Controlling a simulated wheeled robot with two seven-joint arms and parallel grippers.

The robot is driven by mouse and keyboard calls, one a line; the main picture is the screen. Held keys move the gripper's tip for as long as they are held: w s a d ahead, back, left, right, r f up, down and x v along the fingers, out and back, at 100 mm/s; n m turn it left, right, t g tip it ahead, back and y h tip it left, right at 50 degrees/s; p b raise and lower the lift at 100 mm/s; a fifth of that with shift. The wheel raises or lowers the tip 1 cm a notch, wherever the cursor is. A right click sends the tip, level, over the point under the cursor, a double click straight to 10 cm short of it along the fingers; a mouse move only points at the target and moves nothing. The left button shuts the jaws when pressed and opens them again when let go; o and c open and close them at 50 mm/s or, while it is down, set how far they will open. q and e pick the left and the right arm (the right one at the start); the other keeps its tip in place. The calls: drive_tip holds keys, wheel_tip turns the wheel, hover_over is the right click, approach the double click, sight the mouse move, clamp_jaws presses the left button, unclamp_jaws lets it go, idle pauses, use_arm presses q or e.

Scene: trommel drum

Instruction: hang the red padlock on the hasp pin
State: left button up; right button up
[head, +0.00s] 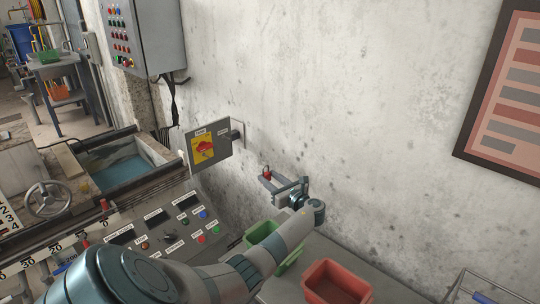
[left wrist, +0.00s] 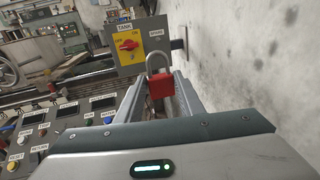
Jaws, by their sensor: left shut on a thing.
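The red padlock (head: 266,173) is held between the fingertips of my left gripper (head: 279,184), off to the right of and below the grey switch box (head: 222,150). In the left wrist view the padlock (left wrist: 160,85) sits between the two fingers, with its grey shackle pointing up toward the box (left wrist: 150,32). The box has a yellow plate with a red rotary switch (head: 204,147). A dark fitting (head: 237,134) is at its right edge near the wall; I cannot clearly make out the hasp pin. The padlock looks apart from the box. My right gripper is not in view.
A button console (head: 180,232) lies left of my left arm. A green bin (head: 259,231) and a red bin (head: 336,266) stand on the grey surface below. A bare wall (head: 340,90) is close behind the gripper. A grey cabinet (head: 150,30) hangs at upper left.

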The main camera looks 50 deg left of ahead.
use_arm(q)
drive_tip(key=shift+r+p, duration=0.25)
drive_tip(key=shift+p, duration=0.05)
drive_tip(key=shift+d, duration=0.2)
idle(0.7)
drive_tip(key=shift+w+d+p, duration=0.15)
drive_tip(key=shift+d+p, duration=0.45)
drive_tip(key=shift+d, duration=0.45)
drive_tip(key=shift+w+d+p, duration=0.1)
drive_tip(key=shift+d+p, duration=0.45)
drive_tip(key=shift+d, duration=0.5)
drive_tip(key=shift+w+d+p, duration=0.15)
drive_tip(key=shift+d+p, duration=0.4)
drive_tip(key=shift+d, duration=0.9)
drive_tip(key=shift+w+d+p, duration=0.15)
drive_tip(key=shift+d+p, duration=0.4)
drive_tip(key=shift+d, duration=0.9)
